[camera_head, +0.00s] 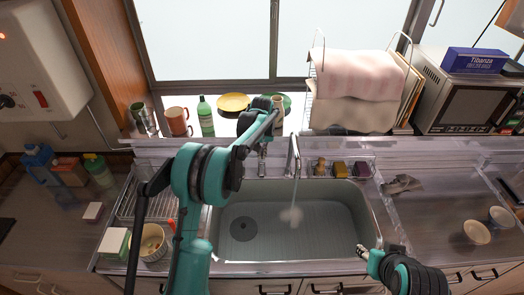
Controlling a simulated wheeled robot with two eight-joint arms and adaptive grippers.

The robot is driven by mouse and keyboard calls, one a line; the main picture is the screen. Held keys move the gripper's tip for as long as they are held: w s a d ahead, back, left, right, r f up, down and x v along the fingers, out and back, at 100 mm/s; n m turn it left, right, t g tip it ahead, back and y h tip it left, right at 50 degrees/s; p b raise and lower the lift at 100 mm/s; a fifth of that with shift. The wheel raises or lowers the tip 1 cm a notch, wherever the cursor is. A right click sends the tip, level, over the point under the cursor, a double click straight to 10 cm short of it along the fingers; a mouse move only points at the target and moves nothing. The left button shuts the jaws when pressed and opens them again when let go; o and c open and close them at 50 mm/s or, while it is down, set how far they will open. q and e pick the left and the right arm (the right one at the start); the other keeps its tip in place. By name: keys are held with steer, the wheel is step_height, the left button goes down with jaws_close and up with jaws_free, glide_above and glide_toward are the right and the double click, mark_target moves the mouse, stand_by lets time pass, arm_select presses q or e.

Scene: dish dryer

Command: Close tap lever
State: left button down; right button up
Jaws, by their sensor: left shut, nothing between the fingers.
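The tap's metal spout (294,150) arches over the sink (330,243) at its back edge. A stream of water (294,203) falls from the spout and splashes on the basin floor. My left arm reaches across to the back of the sink, and my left gripper (262,165) points down, shut and empty, just left of the spout. The tap lever cannot be made out clearly; I cannot tell whether the gripper touches it. My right gripper (362,250) is low at the sink's front right corner, away from the tap; its finger opening is too small to judge.
Sponges (339,169) sit behind the sink, right of the tap. A green bottle (206,117), mugs and plates stand on the sill. A rack with towels (355,75) is behind right. Two cups (477,232) stand on the right counter. A bowl (152,242) is left.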

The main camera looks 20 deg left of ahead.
mark_target(262, 175)
arm_select(q)
step_height(262, 175, down, 7)
steer(key=shift+r+b, duration=0.15)
steer(key=shift+b, duration=0.3)
steer(key=shift+s+d+f, duration=0.1)
steer(key=shift+s+f, duration=0.15)
steer(key=shift+f, duration=0.45)
steer(key=f+b, duration=0.1)
steer(key=s+f+t+b, duration=0.1)
steer(key=b, duration=0.1)
steer(key=f+t+b, duration=0.1)
steer(key=shift+s+d+f+y+b, duration=0.15)
steer(key=shift+s+d+y+b, duration=0.15)
steer(key=shift+s+y, duration=0.1)
